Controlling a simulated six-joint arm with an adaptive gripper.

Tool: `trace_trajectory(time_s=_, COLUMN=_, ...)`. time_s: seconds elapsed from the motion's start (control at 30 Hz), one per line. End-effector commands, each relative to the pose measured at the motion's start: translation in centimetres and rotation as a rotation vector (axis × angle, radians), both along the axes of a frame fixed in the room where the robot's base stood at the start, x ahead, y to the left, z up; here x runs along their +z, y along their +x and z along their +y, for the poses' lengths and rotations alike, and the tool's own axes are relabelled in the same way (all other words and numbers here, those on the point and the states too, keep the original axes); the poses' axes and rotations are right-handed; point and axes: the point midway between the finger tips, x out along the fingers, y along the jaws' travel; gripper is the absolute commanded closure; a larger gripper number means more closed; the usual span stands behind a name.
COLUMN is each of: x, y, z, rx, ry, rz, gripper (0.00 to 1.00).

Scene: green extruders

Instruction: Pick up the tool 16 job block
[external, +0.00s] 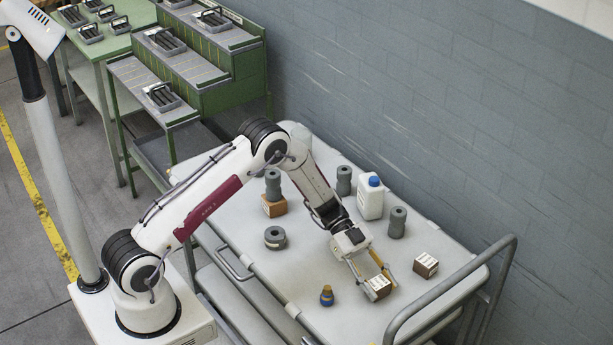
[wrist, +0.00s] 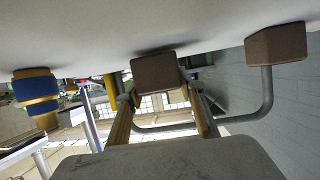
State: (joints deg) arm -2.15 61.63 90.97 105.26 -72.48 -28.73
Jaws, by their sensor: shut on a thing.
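My gripper (external: 374,281) reaches down to the light grey cart top, its two yellowish fingers shut on a small brown block (external: 380,287) with a white label. In the wrist view the same block (wrist: 158,75) sits between the fingertips, against or very near the cart surface. I cannot tell whether it is lifted. A similar brown labelled block (external: 426,265) stands apart to the right; it also shows in the wrist view (wrist: 276,45). The label text is too small to read, so I cannot tell which block is tool 16.
Behind are a white jug with a blue cap (external: 370,197), grey spools (external: 397,222), and a brown box (external: 274,206) under a spool. A rail (external: 480,285) edges the cart's right end.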

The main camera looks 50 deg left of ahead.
Motion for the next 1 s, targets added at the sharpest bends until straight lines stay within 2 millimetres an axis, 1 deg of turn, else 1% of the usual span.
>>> trace_trajectory(time_s=0.23, x=2.3, y=0.1, z=0.0, rx=0.0, ry=0.0, rz=-0.003, gripper=0.85)
trace_trajectory(time_s=0.5, x=5.9, y=0.1, z=0.0, rx=0.0, ry=0.0, rz=-0.003, gripper=0.85)
trace_trajectory(time_s=0.7, x=8.1, y=0.0, z=0.0, rx=-0.001, ry=0.0, rz=-0.002, gripper=0.85)
trace_trajectory(time_s=0.83, x=9.0, y=0.0, z=0.0, rx=-0.001, ry=0.0, rz=-0.002, gripper=0.85)
trace_trajectory(time_s=1.0, x=9.4, y=0.0, z=0.0, rx=0.0, ry=0.0, rz=0.0, gripper=0.85)
